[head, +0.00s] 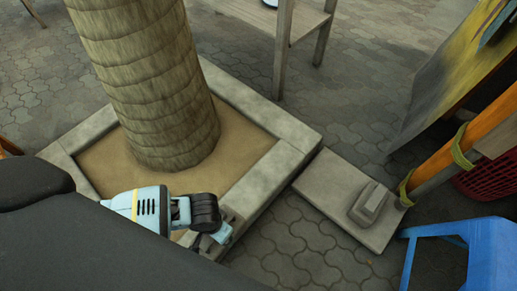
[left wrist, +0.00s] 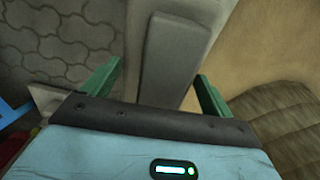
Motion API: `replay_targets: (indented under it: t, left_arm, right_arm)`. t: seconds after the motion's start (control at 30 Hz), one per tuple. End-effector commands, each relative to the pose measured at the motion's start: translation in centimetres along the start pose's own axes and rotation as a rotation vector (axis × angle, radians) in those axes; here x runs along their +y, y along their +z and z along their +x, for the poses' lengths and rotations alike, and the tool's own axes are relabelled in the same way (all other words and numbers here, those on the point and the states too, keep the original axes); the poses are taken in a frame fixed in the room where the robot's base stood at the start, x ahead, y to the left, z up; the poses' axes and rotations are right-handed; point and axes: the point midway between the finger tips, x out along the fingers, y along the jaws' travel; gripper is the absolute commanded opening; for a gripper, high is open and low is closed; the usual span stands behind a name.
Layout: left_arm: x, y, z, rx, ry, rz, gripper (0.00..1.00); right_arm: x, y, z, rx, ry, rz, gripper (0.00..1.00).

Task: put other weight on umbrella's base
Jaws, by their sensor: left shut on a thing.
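The umbrella's base is a flat grey slab (head: 325,185) on the paving, right of the planter. One grey weight (head: 370,203) sits on it near the orange pole (head: 470,145). My left gripper (head: 222,236) is low over the front corner of the planter's stone rim. In the left wrist view its green fingers (left wrist: 160,69) stand on either side of another grey, block-shaped weight (left wrist: 175,55), shut on it. I cannot tell whether this weight is clear of the rim. Most of it is hidden by the gripper in the head view. My right gripper is not in view.
A square stone planter (head: 285,150) with sand and a thick trunk (head: 150,85) stands beside the base. A blue stool (head: 490,240) and a red crate (head: 490,182) are at the right. A wooden table (head: 300,20) stands behind. Paving is clear in front of the base.

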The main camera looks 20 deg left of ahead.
Motion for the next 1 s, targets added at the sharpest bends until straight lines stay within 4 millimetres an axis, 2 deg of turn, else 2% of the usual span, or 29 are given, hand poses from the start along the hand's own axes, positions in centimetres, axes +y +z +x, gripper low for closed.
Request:
replay_targets:
  t: [0.03, 0.1, 0.5, 0.7, 1.0]
  left_arm:
    - [-0.1, -1.5, -1.3, 0.016, 0.003, -0.009, 0.15]
    - [-0.3, -2.7, -2.5, 0.015, 0.002, -0.025, 0.15]
    - [-1.2, -8.1, -10.1, 0.015, 0.003, -0.105, 0.15]
    - [-1.6, -10.0, -14.1, 0.015, 0.002, -0.136, 0.15]
    - [-2.1, -11.7, -20.5, 0.015, 0.002, -0.172, 0.15]
  right_arm:
    - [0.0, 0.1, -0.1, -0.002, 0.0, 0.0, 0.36]
    - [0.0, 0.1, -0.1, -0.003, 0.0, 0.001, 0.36]
    - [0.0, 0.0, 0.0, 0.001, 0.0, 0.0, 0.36]
    - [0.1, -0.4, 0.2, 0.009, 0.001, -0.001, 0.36]
    - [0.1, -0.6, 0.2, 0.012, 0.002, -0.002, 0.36]
